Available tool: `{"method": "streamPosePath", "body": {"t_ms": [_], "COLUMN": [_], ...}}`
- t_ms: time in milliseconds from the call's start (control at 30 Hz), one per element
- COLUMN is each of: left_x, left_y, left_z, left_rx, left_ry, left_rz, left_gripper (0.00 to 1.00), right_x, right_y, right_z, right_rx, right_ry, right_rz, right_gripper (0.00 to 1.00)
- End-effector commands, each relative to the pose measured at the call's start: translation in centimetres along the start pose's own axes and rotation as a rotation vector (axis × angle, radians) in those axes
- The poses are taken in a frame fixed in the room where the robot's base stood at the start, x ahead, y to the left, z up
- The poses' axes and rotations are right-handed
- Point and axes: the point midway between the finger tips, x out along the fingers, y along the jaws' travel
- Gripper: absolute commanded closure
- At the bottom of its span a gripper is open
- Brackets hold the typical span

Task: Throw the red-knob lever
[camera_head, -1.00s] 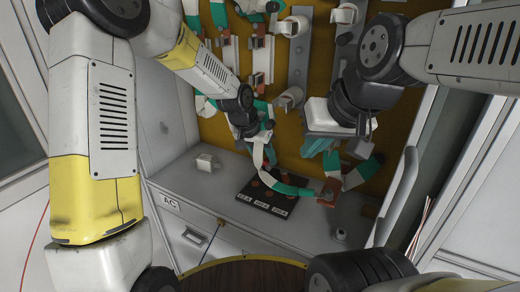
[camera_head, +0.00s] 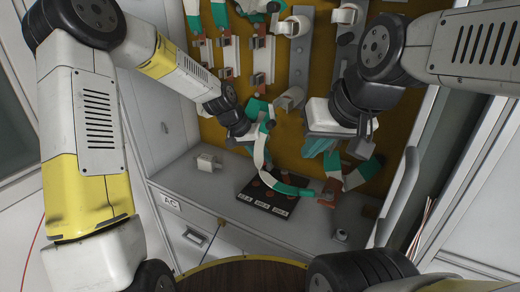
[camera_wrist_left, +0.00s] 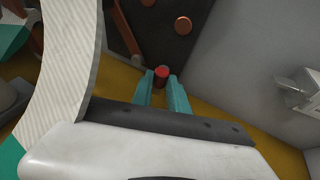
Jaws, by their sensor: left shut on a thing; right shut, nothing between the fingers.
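The red knob (camera_wrist_left: 161,76) shows in the left wrist view between the teal fingertips of my left gripper (camera_wrist_left: 161,88). The gripper is shut on it. In the head view my left wrist hangs in front of the left part of the ochre panel (camera_head: 228,132), and the fingertips and knob are hard to make out there. The lever's shaft is not clearly visible. My right gripper (camera_head: 322,146), with teal fingers, is shut and empty in front of the panel's right side.
A curved white-and-teal strip (camera_head: 262,150) passes close beside my left gripper and also fills the left of the wrist view (camera_wrist_left: 70,62). Below are a black labelled plate (camera_head: 258,196), a small white box (camera_head: 208,162) and the grey bench (camera_head: 185,176). Rails and fuse holders crowd the panel above.

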Motion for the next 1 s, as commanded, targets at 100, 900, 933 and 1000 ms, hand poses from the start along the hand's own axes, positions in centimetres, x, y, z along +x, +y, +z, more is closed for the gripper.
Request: {"method": "streamPosePath", "body": {"t_ms": [100, 900, 933, 1000], "left_x": [0.0, 0.3, 0.3, 0.3], "left_y": [-0.9, -2.8, -2.8, -2.8], "left_z": [0.0, 0.2, 0.2, 0.2], "left_rx": [-0.04, -0.167, -0.168, -0.168], "left_ry": [0.001, -0.001, -0.001, -0.001], "left_rz": [0.075, 0.401, 0.402, 0.402], "left_gripper": [1.0, 1.0, 1.0, 1.0], "right_x": [0.0, 0.0, 0.0, 0.0], "right_y": [0.0, 0.0, 0.0, 0.0], "right_z": [0.0, 0.0, 0.0, 0.0], "right_rx": [0.0, 0.0, 0.0, 0.0], "right_ry": [0.0, 0.0, 0.0, 0.0], "right_rz": [0.0, 0.0, 0.0, 0.0], "right_gripper": [1.0, 1.0, 1.0, 1.0]}}
